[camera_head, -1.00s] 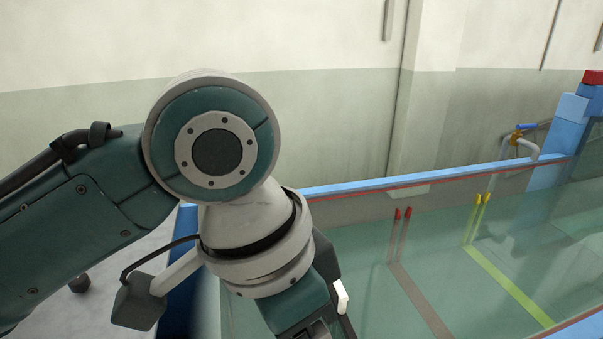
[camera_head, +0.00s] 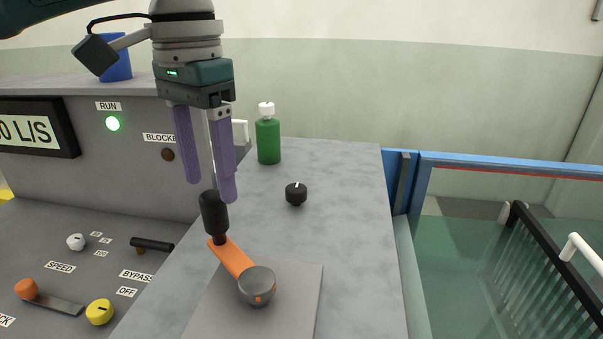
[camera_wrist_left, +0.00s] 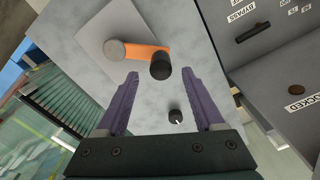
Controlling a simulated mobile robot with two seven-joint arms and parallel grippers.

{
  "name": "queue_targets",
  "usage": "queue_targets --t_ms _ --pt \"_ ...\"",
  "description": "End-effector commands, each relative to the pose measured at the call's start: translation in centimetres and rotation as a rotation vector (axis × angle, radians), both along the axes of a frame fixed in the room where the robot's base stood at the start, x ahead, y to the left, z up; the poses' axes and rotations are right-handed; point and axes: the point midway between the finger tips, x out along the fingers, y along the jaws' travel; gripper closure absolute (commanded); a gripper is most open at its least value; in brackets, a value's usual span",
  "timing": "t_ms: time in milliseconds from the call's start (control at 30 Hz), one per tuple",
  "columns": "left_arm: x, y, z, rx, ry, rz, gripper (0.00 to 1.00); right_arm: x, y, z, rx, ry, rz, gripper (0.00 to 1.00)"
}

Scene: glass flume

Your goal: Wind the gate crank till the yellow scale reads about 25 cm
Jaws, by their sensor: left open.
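The gate crank has an orange arm (camera_head: 232,256), a grey hub (camera_head: 257,285) and an upright black handle (camera_head: 213,213). It sits on a grey plate on the bench top, with the handle towards the back left of the hub. My left gripper (camera_head: 210,190) points down above the handle, its purple fingers apart and empty. In the left wrist view, the crank handle (camera_wrist_left: 162,66) lies beyond and between the open fingertips (camera_wrist_left: 160,78). The yellow scale and my right gripper are not in view.
A black knob (camera_head: 296,194) and a green bottle (camera_head: 268,138) stand on the bench (camera_head: 345,215) behind the crank. A grey control panel (camera_head: 70,225) with switches and knobs is at left. The glass flume (camera_head: 450,290) is at right.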

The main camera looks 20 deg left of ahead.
Motion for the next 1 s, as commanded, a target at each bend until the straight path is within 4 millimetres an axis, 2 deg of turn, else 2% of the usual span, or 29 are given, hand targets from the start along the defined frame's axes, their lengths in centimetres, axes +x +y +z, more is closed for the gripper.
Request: queue_targets --t_ms 100,300,633,1000 --pt "-0.1 0.0 -2.2 0.002 0.003 0.000 0.31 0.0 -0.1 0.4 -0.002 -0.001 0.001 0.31" --pt "0.0 0.0 -4.6 0.001 0.000 0.000 0.31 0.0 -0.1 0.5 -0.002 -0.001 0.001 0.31" --pt "0.0 0.0 -5.2 0.001 -0.002 -0.002 0.31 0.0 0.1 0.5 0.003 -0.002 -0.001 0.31" --pt "0.0 0.0 -5.1 0.001 -0.002 -0.002 0.71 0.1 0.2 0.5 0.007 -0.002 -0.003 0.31"
